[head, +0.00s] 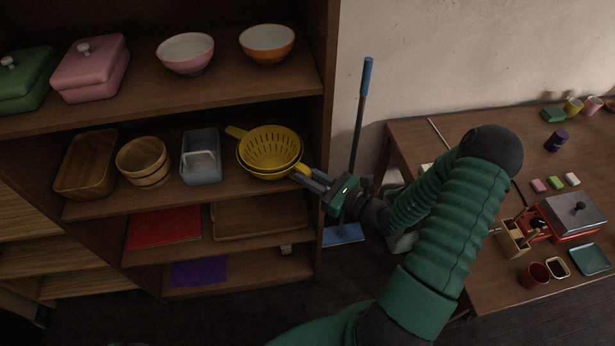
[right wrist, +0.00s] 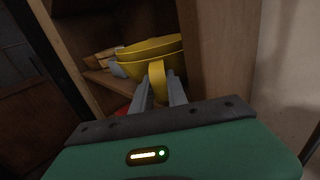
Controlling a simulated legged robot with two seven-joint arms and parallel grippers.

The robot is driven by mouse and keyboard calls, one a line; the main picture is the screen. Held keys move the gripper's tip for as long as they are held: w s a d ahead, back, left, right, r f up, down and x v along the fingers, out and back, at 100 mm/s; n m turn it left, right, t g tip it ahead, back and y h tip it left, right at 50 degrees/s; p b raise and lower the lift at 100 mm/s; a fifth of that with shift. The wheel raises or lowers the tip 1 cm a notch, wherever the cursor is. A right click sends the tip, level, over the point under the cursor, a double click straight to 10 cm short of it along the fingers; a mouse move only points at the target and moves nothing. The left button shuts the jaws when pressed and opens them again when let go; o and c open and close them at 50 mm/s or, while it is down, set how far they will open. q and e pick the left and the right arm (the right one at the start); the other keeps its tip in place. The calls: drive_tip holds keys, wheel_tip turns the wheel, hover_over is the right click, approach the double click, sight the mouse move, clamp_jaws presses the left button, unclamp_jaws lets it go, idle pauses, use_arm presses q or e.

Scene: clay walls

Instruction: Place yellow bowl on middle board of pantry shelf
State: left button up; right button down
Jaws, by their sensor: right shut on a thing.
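A yellow colander-like bowl (head: 270,146) with holes and two handles sits at the right end of a board (head: 215,190) of the pantry shelf. This board is just below the one with the lidded boxes. A second yellow rim shows under the first, so it looks nested in another yellow bowl. Two stacked yellow rims (right wrist: 150,50) also show in the right wrist view. My right gripper (head: 304,174) is shut on the near right handle, at the shelf's right side; the handle (right wrist: 157,82) stands between the fingers in the right wrist view. Whether the bowl's base touches the board is hidden. My left gripper is not in view.
A grey bin (head: 201,155), a wooden bucket (head: 144,160) and a wooden tray (head: 87,164) stand left on the same board. The shelf's right upright (head: 329,120) is close to my right gripper. A blue-handled broom (head: 361,115) and a cluttered table (head: 440,135) are to the right.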

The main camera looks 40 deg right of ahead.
drive_tip(key=shift+w+a+f, duration=0.15)
drive_tip(key=shift+a, duration=0.1)
drive_tip(key=c, duration=1.8)
unclamp_jaws()
drive_tip(key=shift+f, duration=0.1)
drive_tip(key=shift+o, duration=1.1)
drive_tip(key=shift+d, duration=0.2)
